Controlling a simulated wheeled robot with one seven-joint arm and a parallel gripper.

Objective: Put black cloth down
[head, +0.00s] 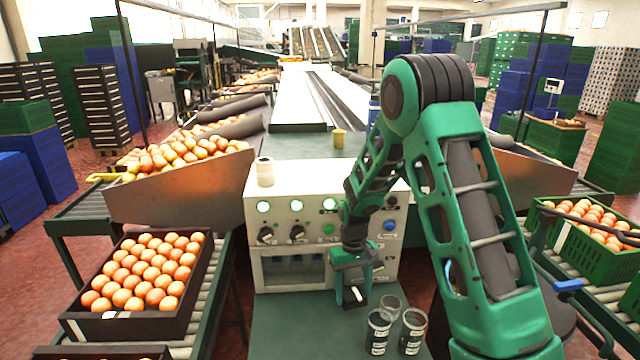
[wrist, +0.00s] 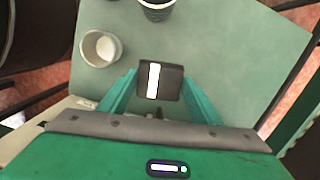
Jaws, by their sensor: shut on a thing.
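My gripper (head: 352,296) is over the green table (head: 290,325), in front of the white control box. In the wrist view my gripper (wrist: 160,84) is shut on a small black cloth (wrist: 173,82) with a white stripe, held between the two green fingers. The cloth looks like a compact folded block above the table top (wrist: 225,50).
Two dark labelled cups (head: 378,333) (head: 411,332) and a paler cup (head: 391,306) stand right of my gripper. The control box (head: 290,215) stands behind. A dark crate of oranges (head: 88,327) is at left. The table left of my gripper is clear.

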